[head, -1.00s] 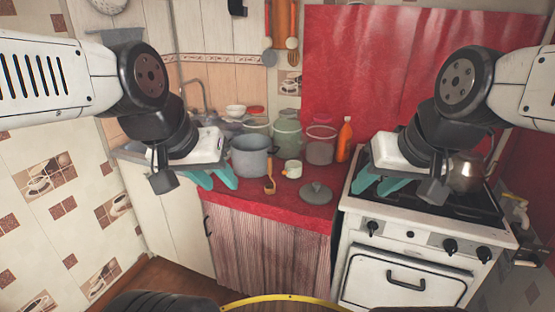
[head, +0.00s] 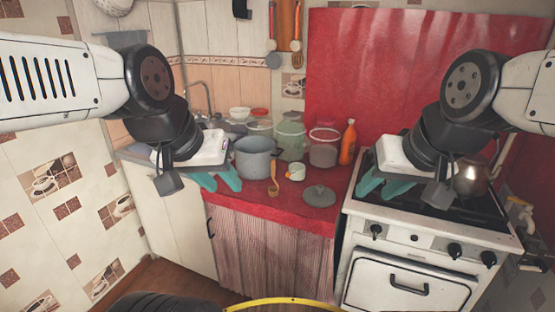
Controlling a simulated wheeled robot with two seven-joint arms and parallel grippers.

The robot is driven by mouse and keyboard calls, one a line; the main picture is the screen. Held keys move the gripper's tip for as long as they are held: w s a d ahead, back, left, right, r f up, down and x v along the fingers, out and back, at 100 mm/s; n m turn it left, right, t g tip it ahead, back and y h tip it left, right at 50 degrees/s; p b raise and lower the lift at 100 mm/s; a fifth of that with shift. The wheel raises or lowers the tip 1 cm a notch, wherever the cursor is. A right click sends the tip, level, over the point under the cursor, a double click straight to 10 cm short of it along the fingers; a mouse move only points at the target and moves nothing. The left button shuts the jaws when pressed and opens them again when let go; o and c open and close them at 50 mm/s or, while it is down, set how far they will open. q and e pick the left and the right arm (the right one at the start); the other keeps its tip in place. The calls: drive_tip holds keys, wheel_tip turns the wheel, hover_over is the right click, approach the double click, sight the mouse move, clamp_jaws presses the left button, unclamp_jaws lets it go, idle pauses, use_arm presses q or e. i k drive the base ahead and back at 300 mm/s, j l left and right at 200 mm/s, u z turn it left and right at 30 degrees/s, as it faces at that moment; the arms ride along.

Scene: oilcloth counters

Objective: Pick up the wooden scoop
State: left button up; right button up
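The wooden scoop (head: 274,188) is a small orange-brown utensil on the red counter, near its front edge. It lies just in front and to the right of the grey pot (head: 255,160). My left gripper (head: 219,185) has its teal fingers spread, with nothing between them. In the picture it is to the left of the scoop and apart from it. My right gripper (head: 382,188) is also open and empty, in front of the stove in the picture, well to the right of the scoop.
A cream mug (head: 295,172) and a grey lid (head: 319,196) are close to the scoop on the red counter (head: 262,201). Glass jars (head: 290,137) and an orange bottle (head: 347,143) stand behind. A white stove (head: 420,237) with a kettle (head: 471,178) is to the right.

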sight(273, 178)
drive_tip(key=i+l, duration=0.2)
drive_tip(key=i, duration=0.25)
drive_tip(key=i+l, duration=0.25)
drive_tip(key=i, duration=0.2)
drive_tip(key=j+u, duration=0.05)
